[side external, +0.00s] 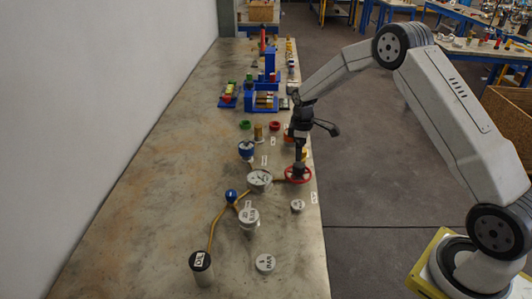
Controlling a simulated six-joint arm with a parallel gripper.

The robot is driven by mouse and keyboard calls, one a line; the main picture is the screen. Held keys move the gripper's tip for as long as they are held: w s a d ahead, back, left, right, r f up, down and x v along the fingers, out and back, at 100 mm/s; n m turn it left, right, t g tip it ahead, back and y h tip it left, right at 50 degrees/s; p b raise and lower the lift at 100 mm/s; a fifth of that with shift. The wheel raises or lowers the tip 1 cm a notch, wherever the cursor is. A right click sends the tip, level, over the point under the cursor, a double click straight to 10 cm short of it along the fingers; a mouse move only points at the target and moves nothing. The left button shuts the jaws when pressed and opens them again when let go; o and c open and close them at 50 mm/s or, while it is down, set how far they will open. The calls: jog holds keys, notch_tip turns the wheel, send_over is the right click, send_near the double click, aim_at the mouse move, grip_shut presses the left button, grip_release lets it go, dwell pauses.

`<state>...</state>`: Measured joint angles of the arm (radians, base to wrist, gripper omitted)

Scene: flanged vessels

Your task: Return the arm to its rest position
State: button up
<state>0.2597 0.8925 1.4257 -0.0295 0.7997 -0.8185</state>
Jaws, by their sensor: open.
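My gripper (300,166) points down at the red handwheel (298,175) near the right edge of the bench. Its jaws are open, and its tips sit at or just above the wheel's hub. I cannot tell whether they touch it. My arm reaches in from the right, bent high over the floor beside the bench.
On the bench (150,170) stand a white round gauge (259,178), a white-capped vessel (249,216), a blue-topped vessel (246,148) and a dark labelled cylinder (201,268). Blue fixtures (264,100) stand farther back. The bench's left side is clear, with a wall beyond it.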

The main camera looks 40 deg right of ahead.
jog(key=s+a+r+m, duration=0.2)
jog(key=s+a+r, duration=0.1)
jog(key=s, duration=0.5)
jog(key=s+a+r+m+t, duration=0.1)
jog(key=s+a+r+m, duration=0.1)
jog(key=s+a, duration=0.4)
jog(key=s+a+r+m+t, duration=0.1)
jog(key=s+a, duration=0.4)
jog(key=s, duration=0.5)
notch_tip(320, 180, up, 3)
jog(key=shift+f+m, duration=0.2)
jog(key=shift+m, duration=0.6)
